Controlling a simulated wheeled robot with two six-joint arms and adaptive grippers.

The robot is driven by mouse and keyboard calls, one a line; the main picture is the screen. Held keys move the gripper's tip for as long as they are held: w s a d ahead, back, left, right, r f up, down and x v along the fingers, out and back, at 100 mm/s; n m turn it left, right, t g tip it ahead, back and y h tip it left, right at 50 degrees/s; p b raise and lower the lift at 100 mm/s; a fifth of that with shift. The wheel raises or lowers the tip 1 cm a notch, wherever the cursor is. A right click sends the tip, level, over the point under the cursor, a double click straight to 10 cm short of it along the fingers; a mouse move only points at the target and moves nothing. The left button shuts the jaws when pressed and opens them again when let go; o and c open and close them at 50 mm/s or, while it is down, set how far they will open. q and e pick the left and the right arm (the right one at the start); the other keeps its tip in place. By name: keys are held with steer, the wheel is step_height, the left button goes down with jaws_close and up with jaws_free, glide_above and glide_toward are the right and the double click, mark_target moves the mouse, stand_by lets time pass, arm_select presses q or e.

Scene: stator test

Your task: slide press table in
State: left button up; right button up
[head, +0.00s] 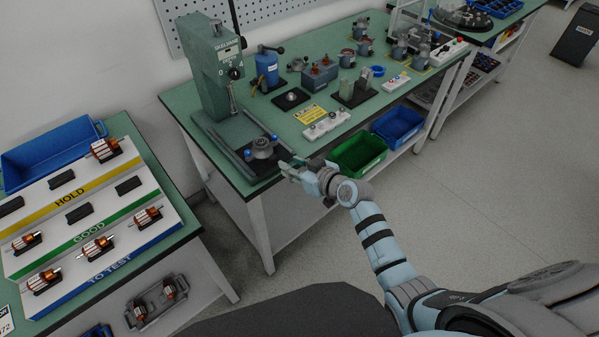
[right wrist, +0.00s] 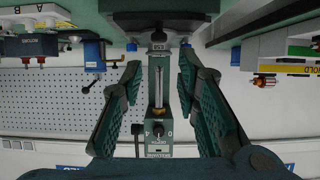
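The green-grey press (head: 214,75) stands at the left end of the green workbench. Its press table (head: 262,149), a dark round fixture with blue knobs, sits at the front end of the rails (head: 222,147), out in front of the press column and near the bench's front edge. My right gripper (head: 286,168) is just right of and in front of the fixture. In the right wrist view, which looks upside down, my right gripper's fingers (right wrist: 157,82) are spread, with the press column (right wrist: 158,95) showing between them farther off. Contact with the press table cannot be told. My left gripper is not in view.
Right of the press stand a blue cylinder unit (head: 267,67), a white button strip (head: 326,125) and several small devices. Green (head: 359,154) and blue (head: 398,125) bins sit below the front edge. A sorting board (head: 88,205) with rotors lies on the left bench.

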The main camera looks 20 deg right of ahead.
mark_target(275, 158)
steer(key=b+x, duration=0.1)
steer(key=x, duration=0.1)
steer(key=f+b+x, duration=0.1)
steer(key=x, duration=0.1)
steer(key=shift+w+f, duration=0.15)
steer(key=shift+w, duration=0.05)
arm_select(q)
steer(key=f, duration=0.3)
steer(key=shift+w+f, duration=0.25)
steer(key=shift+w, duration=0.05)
arm_select(e)
steer(key=shift+s+r, duration=0.15)
steer(key=shift+r, duration=0.1)
steer(key=shift+w+f+b, duration=0.25)
steer(key=shift+b, duration=0.2)
steer(key=shift+b+x, duration=1.75)
steer(key=shift+x, duration=0.15)
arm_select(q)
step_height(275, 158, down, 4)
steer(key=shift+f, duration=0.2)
arm_select(e)
steer(key=shift+r, duration=0.1)
steer(key=shift+c, duration=0.6)
